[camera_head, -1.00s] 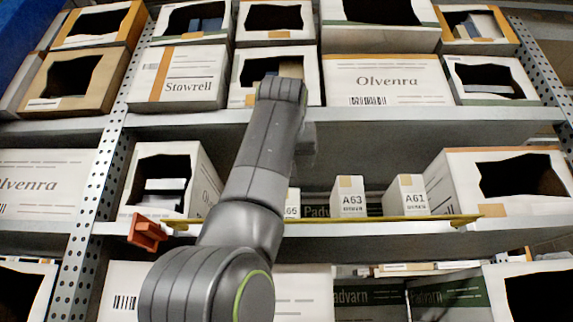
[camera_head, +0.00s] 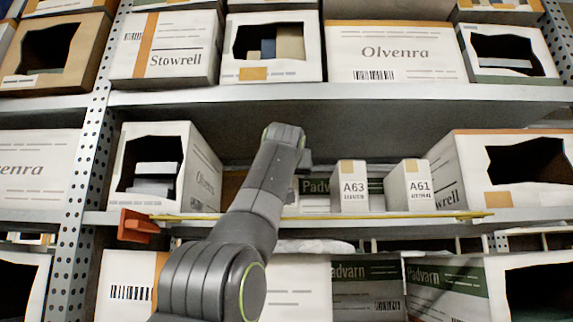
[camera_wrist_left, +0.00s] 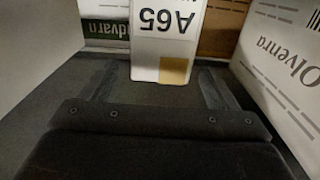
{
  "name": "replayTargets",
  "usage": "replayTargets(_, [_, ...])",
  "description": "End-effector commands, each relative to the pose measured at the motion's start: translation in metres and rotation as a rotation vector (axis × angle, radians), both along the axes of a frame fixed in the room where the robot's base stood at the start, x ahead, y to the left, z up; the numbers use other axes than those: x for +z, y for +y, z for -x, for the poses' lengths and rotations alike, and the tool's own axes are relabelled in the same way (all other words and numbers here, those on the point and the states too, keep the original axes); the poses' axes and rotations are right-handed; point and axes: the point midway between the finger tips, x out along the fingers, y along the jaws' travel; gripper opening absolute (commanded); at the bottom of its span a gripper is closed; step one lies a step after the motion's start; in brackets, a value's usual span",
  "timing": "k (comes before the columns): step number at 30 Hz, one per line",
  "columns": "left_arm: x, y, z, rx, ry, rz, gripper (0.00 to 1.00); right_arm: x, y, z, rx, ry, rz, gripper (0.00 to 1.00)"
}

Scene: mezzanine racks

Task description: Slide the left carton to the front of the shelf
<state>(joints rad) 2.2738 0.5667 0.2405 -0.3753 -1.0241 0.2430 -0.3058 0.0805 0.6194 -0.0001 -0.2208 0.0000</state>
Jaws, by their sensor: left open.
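Three small white cartons belong to the row on the middle shelf (camera_head: 395,215). Carton A63 (camera_head: 349,188) and carton A61 (camera_head: 408,187) stand upright in the head view. The left carton, A65 (camera_wrist_left: 165,28), shows upside down in the left wrist view, with a tan patch on its label face; in the head view my arm hides it. My left gripper (camera_wrist_left: 157,74) is open, its fingers spread to either side of the A65 carton's near end, with gaps visible. In the head view its fingers are hidden behind my arm. My right gripper is not in view.
A yellow bar (camera_head: 390,217) runs along the shelf's front edge from an orange bracket (camera_head: 138,226). A large open box (camera_head: 202,170) stands left of the row and another box (camera_head: 450,170) right. A green-and-white Padvarn box (camera_head: 316,187) lies behind. The shelf above overhangs.

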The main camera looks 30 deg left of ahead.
Motion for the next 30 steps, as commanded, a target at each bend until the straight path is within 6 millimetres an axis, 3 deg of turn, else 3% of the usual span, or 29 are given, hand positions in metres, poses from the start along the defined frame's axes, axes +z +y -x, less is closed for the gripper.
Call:
replayTargets(6, [0.001, 0.009, -0.015, 0.0, 0.001, 0.001, 0.82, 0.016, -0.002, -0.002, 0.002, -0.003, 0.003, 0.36])
replayTargets(19, [0.0, 0.011, -0.018, -0.001, -0.001, 0.001, 0.81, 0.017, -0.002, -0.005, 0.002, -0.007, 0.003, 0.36])
replayTargets(30, [0.0, 0.011, -0.018, -0.001, 0.0, 0.0, 0.32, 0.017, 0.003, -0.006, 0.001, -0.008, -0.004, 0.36])
